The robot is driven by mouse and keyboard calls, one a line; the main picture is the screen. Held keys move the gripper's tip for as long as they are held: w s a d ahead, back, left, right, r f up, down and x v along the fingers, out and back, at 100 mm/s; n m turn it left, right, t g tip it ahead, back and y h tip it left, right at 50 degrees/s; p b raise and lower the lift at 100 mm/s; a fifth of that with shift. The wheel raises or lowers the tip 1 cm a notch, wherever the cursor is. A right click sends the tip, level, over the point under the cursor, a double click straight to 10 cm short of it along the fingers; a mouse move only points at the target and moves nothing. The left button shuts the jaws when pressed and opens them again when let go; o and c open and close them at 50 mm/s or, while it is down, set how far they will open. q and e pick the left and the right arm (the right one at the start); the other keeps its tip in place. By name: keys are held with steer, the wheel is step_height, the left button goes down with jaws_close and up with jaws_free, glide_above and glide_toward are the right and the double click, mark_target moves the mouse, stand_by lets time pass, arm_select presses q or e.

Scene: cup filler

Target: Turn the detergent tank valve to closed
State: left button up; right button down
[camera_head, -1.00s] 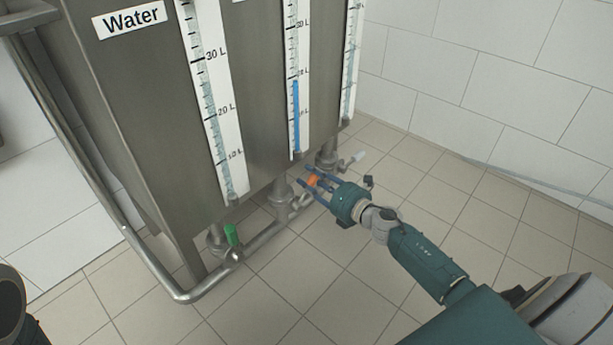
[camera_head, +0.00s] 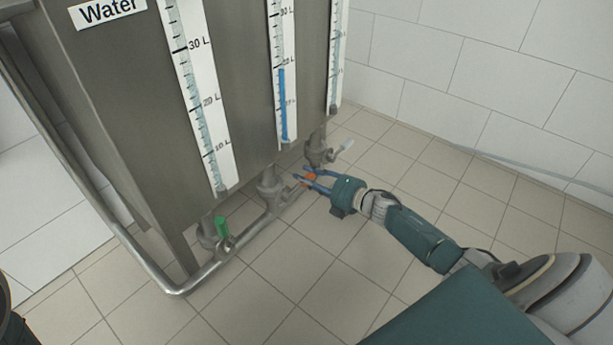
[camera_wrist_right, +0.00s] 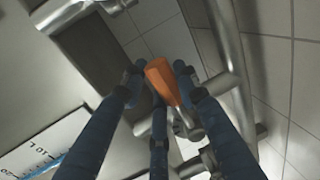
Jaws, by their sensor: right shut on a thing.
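The orange valve handle (camera_head: 309,177) is at the middle valve (camera_head: 271,188), low under the gauge with the blue level. It also shows in the right wrist view as an orange paddle (camera_wrist_right: 160,78) on a metal stem. My right gripper (camera_head: 308,179) reaches in from the right and is shut on this handle, its blue fingers on both sides of it in the wrist view (camera_wrist_right: 160,85). The fingers hide part of the handle in the head view. My left gripper is not in view.
A green handle (camera_head: 221,227) stands at the left valve and a white handle (camera_head: 346,146) sticks out at the far right valve. A metal pipe (camera_head: 172,288) runs low along the tanks (camera_head: 130,120). The tiled floor (camera_head: 290,285) in front is clear.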

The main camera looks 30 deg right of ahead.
steer(key=shift+f, duration=0.15)
stand_by(0.3)
steer(key=c, duration=1.3)
jaws_free()
steer(key=shift+f, duration=0.1)
steer(key=v, duration=1.2)
